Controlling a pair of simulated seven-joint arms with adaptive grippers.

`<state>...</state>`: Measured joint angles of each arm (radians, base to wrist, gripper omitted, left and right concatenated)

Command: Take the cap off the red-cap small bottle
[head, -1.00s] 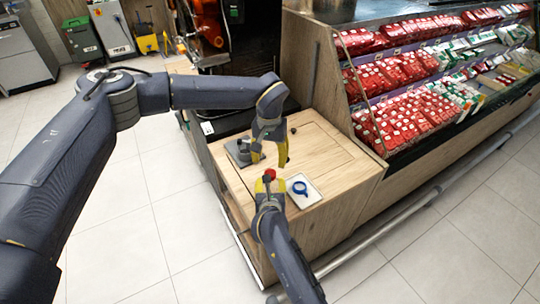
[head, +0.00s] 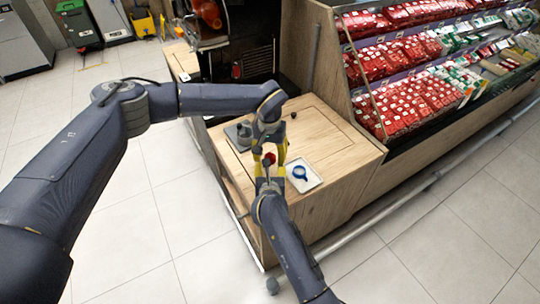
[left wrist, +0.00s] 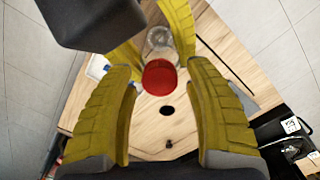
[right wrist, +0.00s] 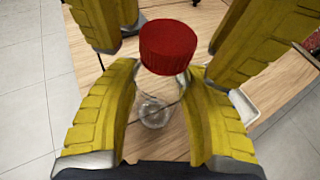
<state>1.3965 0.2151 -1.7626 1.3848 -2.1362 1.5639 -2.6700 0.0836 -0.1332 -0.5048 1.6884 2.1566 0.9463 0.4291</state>
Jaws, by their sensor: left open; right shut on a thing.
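The small clear bottle (right wrist: 155,110) with a red cap (right wrist: 167,46) is held upright between the yellow fingers of my right gripper (right wrist: 165,118), which is shut on the bottle body. My left gripper (left wrist: 168,115) is open, its fingers on both sides of the red cap (left wrist: 160,77) and apart from it in the left wrist view. In the head view the red cap (head: 270,157) shows small between the two grippers, and the bottle body is hidden there.
A wooden counter (head: 335,140) lies below. On it are a white tray with a blue ring-shaped item (head: 300,172), a grey device (head: 240,135) at the left and a small dark knob (head: 293,115). Shelves of red packages (head: 410,105) stand at the right.

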